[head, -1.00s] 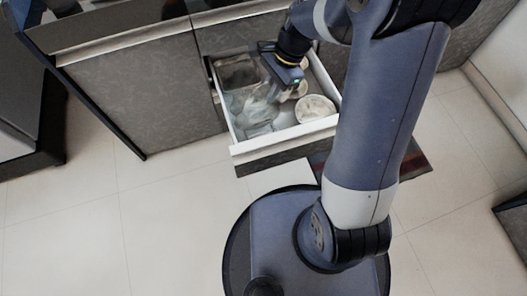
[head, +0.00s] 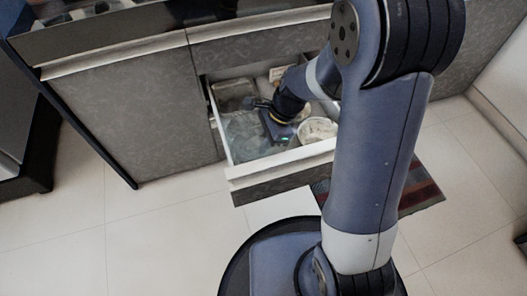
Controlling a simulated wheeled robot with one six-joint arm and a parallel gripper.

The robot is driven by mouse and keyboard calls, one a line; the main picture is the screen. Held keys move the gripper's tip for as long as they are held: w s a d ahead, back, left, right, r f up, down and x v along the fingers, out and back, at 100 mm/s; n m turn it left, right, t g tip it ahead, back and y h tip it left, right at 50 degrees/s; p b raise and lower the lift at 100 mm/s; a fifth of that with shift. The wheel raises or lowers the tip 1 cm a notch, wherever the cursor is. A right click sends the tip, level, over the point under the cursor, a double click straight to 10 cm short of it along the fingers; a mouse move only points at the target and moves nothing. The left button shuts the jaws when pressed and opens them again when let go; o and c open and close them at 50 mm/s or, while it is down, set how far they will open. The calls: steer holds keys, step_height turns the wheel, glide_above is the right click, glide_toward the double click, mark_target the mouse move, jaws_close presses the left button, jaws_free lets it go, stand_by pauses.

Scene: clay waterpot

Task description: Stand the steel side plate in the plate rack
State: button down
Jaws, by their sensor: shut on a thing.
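My gripper (head: 277,138) is down inside the open drawer (head: 262,166), near its middle. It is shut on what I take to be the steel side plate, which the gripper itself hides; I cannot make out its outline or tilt. Greyish, see-through-looking things (head: 243,137) lie in the left part of the drawer. I cannot tell whether the plate rack is among them. A round whitish dish (head: 317,129) sits just right of the gripper.
A darker compartment (head: 233,92) fills the drawer's back left, and a small cream-coloured thing (head: 277,73) is at the back. Cabinet fronts (head: 130,105) flank the drawer. A striped rug (head: 422,190) lies on the right; the tiled floor (head: 130,235) at left is clear.

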steer(key=shift+f+b, duration=0.4)
steer(key=shift+f, duration=1)
steer(key=shift+f, duration=0.15)
steer(key=c, duration=1.5)
jaws_free()
steer(key=p+v, duration=0.5)
steer(key=v, duration=0.7)
